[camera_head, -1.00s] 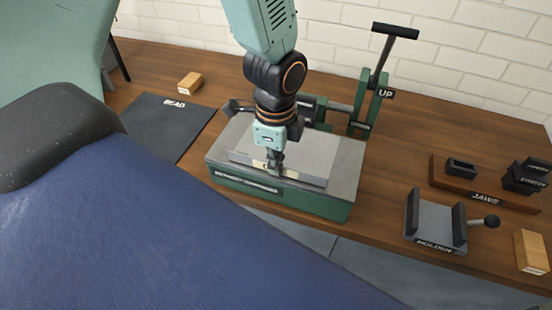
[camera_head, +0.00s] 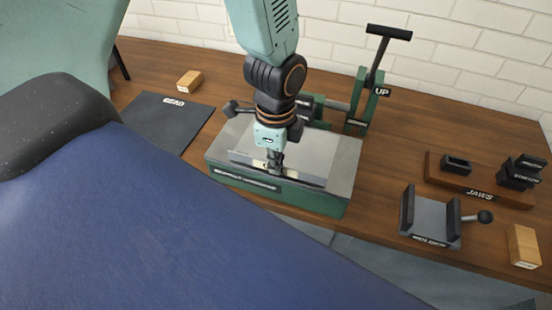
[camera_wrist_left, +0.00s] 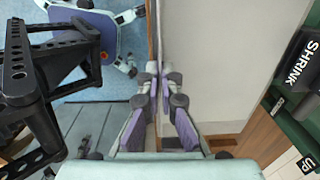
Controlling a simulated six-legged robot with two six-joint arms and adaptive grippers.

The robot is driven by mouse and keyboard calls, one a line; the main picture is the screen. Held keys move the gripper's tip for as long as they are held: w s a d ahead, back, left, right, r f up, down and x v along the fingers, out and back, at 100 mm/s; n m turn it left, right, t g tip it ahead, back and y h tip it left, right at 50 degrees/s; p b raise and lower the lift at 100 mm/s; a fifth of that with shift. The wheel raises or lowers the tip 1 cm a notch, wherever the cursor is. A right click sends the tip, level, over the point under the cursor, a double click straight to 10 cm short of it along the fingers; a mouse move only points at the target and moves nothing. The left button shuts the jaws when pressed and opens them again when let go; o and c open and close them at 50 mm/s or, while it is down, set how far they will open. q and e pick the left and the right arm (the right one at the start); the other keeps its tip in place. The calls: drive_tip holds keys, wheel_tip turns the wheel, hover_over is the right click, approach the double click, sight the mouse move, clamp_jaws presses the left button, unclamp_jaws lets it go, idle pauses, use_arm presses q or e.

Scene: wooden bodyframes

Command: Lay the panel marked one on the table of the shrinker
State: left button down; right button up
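The shrinker (camera_head: 342,178) is a green machine with a flat grey table, a long-handled lever and an "UP" tag; its SHRINK label (camera_wrist_left: 303,62) shows in the left wrist view. A pale grey panel (camera_head: 309,176) with a bent-up edge lies on or just above that table; I cannot tell whether it touches. It fills the middle of the left wrist view (camera_wrist_left: 205,60). My left gripper (camera_head: 273,167) points down at the panel's front edge, its purple fingers (camera_wrist_left: 160,88) closed on either side of that edge. No number mark is visible. My right gripper is out of view.
A dark mat marked BEAD (camera_head: 165,122) and a wooden block (camera_head: 189,82) are left of the machine. A holder (camera_head: 430,222), a JAWS tray (camera_head: 455,184) and another wooden block (camera_head: 523,247) are at the right. A white brick wall (camera_head: 460,60) stands behind.

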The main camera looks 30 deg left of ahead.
use_arm(q)
drive_tip(key=shift+w+a+f, duration=0.15)
drive_tip(key=shift+a+f, duration=0.05)
drive_tip(key=shift+f, duration=0.05)
idle(0.7)
drive_tip(key=c, duration=2)
unclamp_jaws()
drive_tip(key=shift+c, duration=0.2)
drive_tip(key=o, duration=0.6)
drive_tip(key=shift+o, duration=0.3)
drive_tip(key=o, duration=0.5)
drive_tip(key=shift+r, duration=0.15)
